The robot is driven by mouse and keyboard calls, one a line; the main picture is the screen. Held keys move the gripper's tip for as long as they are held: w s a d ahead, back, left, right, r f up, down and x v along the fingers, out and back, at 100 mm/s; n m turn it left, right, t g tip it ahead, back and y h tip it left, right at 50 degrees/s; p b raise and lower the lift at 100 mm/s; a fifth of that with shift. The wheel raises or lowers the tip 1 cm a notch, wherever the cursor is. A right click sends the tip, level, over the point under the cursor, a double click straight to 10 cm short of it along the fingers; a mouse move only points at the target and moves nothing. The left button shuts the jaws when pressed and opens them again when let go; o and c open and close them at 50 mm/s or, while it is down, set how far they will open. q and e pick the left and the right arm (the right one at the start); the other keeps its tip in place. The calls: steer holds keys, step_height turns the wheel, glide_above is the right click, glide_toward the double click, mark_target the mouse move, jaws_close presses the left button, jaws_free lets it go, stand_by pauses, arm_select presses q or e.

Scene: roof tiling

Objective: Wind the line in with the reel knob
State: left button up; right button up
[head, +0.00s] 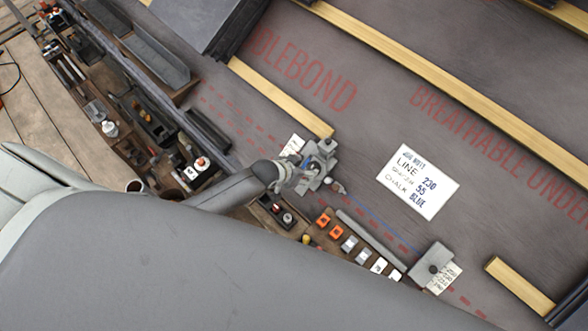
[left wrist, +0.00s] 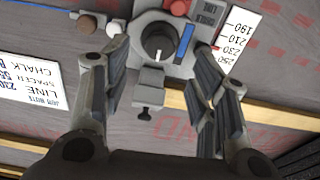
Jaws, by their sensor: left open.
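The grey chalk-line reel (head: 325,158) sits on the dark underlay at the end of a batten. In the left wrist view its round dial with the dark reel knob (left wrist: 158,43) shows, beside a blue strip and a red part. My left gripper (head: 298,174) is at the reel's near left side. In the left wrist view my left gripper (left wrist: 160,70) is open and empty, its fingers apart on either side of the reel's grey body. A thin blue line (head: 375,222) runs from the reel towards a grey block (head: 432,264). My right gripper is not in view.
A white note card (head: 418,181) reading line 230, 55, chalk blue lies on the underlay. Wooden battens (head: 280,97) cross the roof. A tool tray (head: 120,125) runs along the left. Orange and white clips (head: 340,235) lie below the reel.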

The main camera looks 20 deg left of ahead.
arm_select(q)
steer(key=shift+v, duration=2.85)
steer(key=shift+s+f, duration=0.1)
